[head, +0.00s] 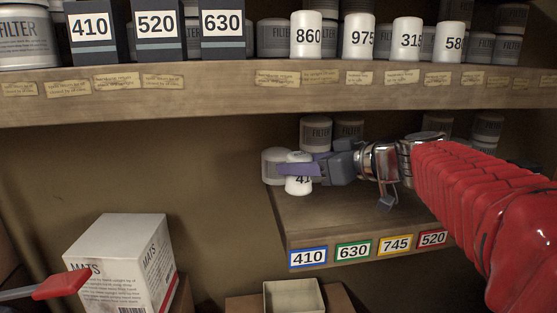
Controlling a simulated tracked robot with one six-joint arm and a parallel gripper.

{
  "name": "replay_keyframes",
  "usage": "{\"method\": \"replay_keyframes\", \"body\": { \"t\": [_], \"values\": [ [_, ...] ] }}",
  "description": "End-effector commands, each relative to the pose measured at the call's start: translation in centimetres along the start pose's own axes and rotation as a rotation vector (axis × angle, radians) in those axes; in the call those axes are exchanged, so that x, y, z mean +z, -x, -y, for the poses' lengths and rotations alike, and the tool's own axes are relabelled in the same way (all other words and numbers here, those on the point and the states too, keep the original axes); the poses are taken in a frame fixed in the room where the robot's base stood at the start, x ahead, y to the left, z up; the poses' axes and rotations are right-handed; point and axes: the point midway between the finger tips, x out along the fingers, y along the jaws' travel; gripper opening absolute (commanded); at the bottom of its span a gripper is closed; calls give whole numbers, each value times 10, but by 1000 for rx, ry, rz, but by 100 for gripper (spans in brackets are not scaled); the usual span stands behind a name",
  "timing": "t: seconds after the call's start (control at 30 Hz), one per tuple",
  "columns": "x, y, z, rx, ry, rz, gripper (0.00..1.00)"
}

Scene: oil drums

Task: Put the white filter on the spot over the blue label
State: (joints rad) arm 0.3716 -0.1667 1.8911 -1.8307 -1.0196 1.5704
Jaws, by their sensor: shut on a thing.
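The blue label (308,257) reads 410 and sits at the left end of the lower shelf's front edge. The filter is above and slightly left of this label in the picture, near the shelf's left side. I cannot tell whether its base touches the shelf.
Grey filters (316,133) stand behind on the lower shelf (330,219). The upper shelf (215,93) holds numbered boxes and several white filters (358,37). A MATS box (118,262) stands lower left.

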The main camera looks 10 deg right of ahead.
Motion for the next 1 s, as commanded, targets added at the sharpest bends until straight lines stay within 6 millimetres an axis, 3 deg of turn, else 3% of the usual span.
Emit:
{"method": "replay_keyframes", "body": {
  "t": [0.47,1.0],
  "values": [
    [5,4,-7,18,-6,0,11],
    [43,-7,-8,20,-8,0,11]
  ]
}}
